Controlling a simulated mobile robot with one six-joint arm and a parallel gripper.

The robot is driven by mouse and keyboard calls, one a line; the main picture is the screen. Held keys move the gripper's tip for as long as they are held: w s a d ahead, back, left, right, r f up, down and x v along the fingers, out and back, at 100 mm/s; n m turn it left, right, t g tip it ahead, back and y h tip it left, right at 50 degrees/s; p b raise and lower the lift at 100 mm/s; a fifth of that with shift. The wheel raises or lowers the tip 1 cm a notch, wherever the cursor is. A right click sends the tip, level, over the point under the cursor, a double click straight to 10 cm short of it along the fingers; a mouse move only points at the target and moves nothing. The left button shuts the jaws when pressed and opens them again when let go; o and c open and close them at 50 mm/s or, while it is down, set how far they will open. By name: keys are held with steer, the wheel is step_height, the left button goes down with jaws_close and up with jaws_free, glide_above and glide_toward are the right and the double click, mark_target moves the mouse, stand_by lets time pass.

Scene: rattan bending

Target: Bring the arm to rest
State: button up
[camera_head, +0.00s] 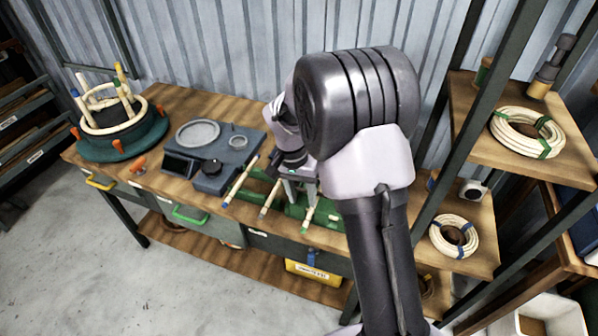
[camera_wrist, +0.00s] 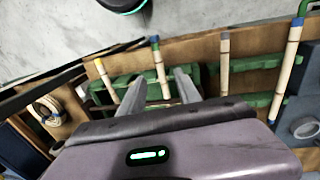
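My gripper (camera_head: 300,190) hangs over the green rack (camera_head: 325,213) on the workbench, in the middle of the head view. In the wrist view its two fingers (camera_wrist: 162,82) stand apart. A green-tipped rattan rod (camera_wrist: 160,70) appears between them, below; I see no contact. The rod also shows in the head view (camera_head: 310,214). A grey-tipped rod (camera_wrist: 225,75) and a blue-tipped rod (camera_wrist: 286,72) lie to its right in the wrist view. A yellow-tipped rod (camera_wrist: 106,80) lies to its left; my arm hides it in the head view.
A grey device (camera_head: 217,177) with a round plate stands left of the rack. A round green-based jig (camera_head: 120,148) with upright rods stands at the bench's left end. Shelves with rattan coils (camera_head: 526,133) are on the right. Open floor (camera_head: 80,270) lies in front.

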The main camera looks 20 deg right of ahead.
step_height(320, 180, up, 10)
steer(key=a+p, duration=0.1)
steer(key=p, duration=0.1)
steer(key=s+a+r+n+t+y+b, duration=0.1)
steer(key=s+a+r+t+y+b, duration=0.15)
steer(key=s+r, duration=0.65)
steer(key=s+a+n+t, duration=0.1)
steer(key=s+a+t, duration=0.1)
steer(key=s, duration=0.5)
steer(key=s+a+n+t+b, duration=0.1)
steer(key=s+a+t, duration=0.1)
steer(key=s, duration=0.6)
steer(key=shift+r+y, duration=0.25)
steer(key=shift+y, duration=0.2)
steer(key=shift+o, duration=0.2)
steer(key=shift+t, duration=0.25)
